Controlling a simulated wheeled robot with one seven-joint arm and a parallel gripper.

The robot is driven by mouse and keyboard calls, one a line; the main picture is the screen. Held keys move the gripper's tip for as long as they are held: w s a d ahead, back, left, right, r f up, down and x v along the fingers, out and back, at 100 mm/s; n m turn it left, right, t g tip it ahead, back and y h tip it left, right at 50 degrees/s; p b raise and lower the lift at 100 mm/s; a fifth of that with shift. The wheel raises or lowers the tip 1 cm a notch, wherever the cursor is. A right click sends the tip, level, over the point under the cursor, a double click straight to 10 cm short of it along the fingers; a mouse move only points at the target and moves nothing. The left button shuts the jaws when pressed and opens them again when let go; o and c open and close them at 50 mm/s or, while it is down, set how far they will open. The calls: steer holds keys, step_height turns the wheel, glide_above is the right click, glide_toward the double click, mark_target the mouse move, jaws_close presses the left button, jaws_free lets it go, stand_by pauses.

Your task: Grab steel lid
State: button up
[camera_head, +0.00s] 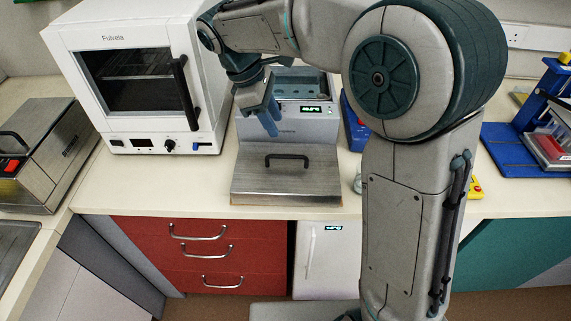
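The steel lid (255,184) is a flat brushed-metal plate with a black bar handle (287,158). It lies at the front of a grey bath unit (310,128) with a lit display, near the counter's front edge. My gripper (270,128) has blue-grey fingers pointing down. In the picture it is above and slightly left of the handle, in front of the bath unit, and apart from the handle. The fingers overlap from this angle, so I cannot tell the gap between them. I see nothing held.
A white oven (135,35) stands close on the left. A steel box with a black handle (40,150) is at far left. A blue stand (515,150) is at right. My arm hides part of the counter right of the lid. Counter left of the lid is clear (150,185).

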steer(key=w+a+n, duration=0.1)
steer(key=a, duration=0.1)
glide_above(287, 156)
steer(key=a, duration=0.2)
steer(key=f, duration=0.8)
steer(key=shift+s+f, duration=0.1)
steer(key=shift+s, duration=0.1)
steer(key=x, duration=0.1)
steer(key=p+x, duration=0.1)
steer(key=x, duration=0.2)
steer(key=shift+w+f, duration=0.35)
steer(key=shift+w, duration=0.05)
steer(key=shift+d+f, duration=0.3)
steer(key=shift+f, duration=0.25)
jaws_close()
